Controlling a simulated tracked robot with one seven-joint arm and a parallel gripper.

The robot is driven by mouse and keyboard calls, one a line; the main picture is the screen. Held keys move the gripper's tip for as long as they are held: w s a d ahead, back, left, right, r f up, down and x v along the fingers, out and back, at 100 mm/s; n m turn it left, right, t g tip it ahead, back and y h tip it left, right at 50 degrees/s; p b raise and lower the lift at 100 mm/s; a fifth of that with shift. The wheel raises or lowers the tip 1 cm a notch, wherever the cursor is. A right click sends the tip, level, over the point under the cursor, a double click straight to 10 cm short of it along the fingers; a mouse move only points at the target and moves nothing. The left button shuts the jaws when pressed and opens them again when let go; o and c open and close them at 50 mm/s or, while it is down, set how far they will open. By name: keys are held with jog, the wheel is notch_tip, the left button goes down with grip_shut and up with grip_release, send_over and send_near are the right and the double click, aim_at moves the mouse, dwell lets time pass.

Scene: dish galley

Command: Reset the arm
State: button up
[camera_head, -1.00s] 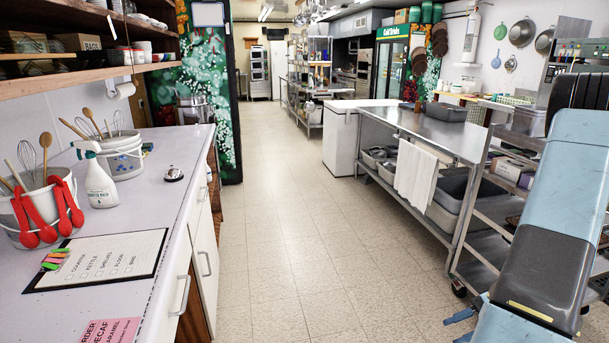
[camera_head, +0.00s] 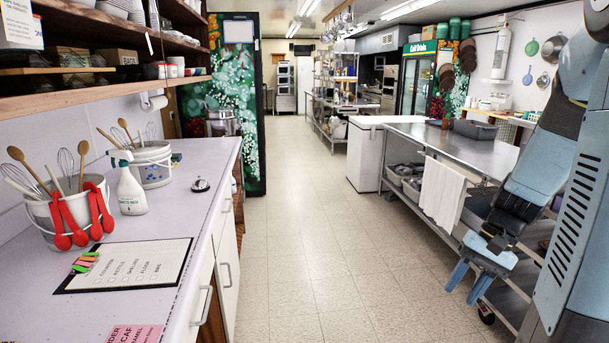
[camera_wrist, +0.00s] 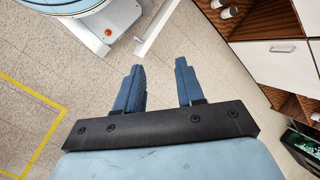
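My gripper (camera_head: 469,282) hangs from my blue-grey folded arm at the right of the head view, pointing down in front of the steel table and the cart beside it. In the wrist view its two blue fingers (camera_wrist: 159,72) stand apart with bare floor between them. It is open and holds nothing. It touches nothing that I can see.
A white counter (camera_head: 180,225) on the left bears utensil buckets, a spray bottle (camera_head: 131,190), a bell (camera_head: 200,185) and a checklist (camera_head: 130,264). A steel table (camera_head: 440,141) with a white towel (camera_head: 442,193) stands right. The tiled aisle (camera_head: 305,230) is clear.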

jog(key=s+a+r+n+t+h, duration=0.2)
jog(key=s+a+r+n+t, duration=0.1)
jog(key=r, duration=0.5)
jog(key=s+a+r+n+t+h, duration=0.2)
jog(key=a+r, duration=0.4)
jog(key=r, duration=0.3)
jog(key=shift+s+a+n+t+h, duration=0.25)
jog(key=shift+s+n+t+h, duration=0.2)
jog(key=shift+s+t, duration=0.6)
